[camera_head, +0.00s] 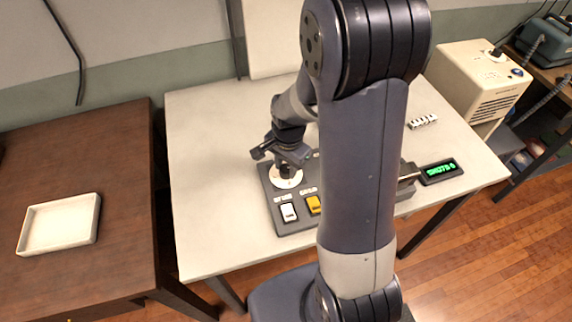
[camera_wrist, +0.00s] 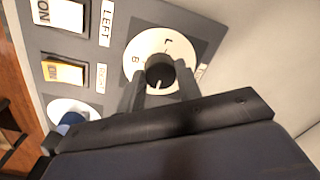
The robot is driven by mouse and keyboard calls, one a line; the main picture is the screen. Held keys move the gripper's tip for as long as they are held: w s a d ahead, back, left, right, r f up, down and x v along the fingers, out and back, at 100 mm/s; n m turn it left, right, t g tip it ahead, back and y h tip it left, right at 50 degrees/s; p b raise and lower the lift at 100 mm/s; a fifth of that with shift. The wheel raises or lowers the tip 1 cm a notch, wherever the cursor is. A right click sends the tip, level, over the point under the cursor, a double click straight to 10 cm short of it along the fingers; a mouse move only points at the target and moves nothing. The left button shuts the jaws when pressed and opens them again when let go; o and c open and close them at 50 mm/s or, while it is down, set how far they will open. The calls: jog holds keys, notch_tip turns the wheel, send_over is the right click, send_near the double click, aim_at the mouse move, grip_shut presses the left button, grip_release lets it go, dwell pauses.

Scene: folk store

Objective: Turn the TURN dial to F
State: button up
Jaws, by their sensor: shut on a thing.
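The dial is a black knob (camera_wrist: 160,69) on a white disc (camera_wrist: 134,47) set in a grey panel (camera_wrist: 115,18). Letters L and B show on the disc in the wrist view. I see no F there; part of the disc is hidden by my fingers. A pale mark on the knob points toward my gripper's body. My gripper (camera_wrist: 162,78) has one finger on each side of the knob and is shut on it. In the head view the disc (camera_head: 287,182) shows at the panel's left, under my gripper (camera_head: 284,163).
A white switch (camera_head: 288,212) and a yellow switch (camera_head: 314,204) stand close beside the dial. A blue button (camera_wrist: 72,120) shows in the wrist view. A green-lit display (camera_head: 441,171) is at the panel's right. My arm hides the panel's middle. The table's left side (camera_head: 210,160) is clear.

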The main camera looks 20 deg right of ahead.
jog(key=n+b, duration=0.1)
jog(key=n, duration=0.3)
jog(key=shift+f, duration=0.1)
jog(key=n+b, duration=0.1)
jog(key=n, duration=0.3)
jog(key=shift+b, duration=0.3)
jog(key=n+b, duration=0.1)
jog(key=n, duration=0.4)
jog(key=shift+d, duration=0.1)
jog(key=n, duration=0.4)
jog(key=shift+w+g, duration=0.1)
jog(key=shift+g, duration=0.2)
jog(key=shift+n, duration=0.4)
jog(key=o, duration=1)
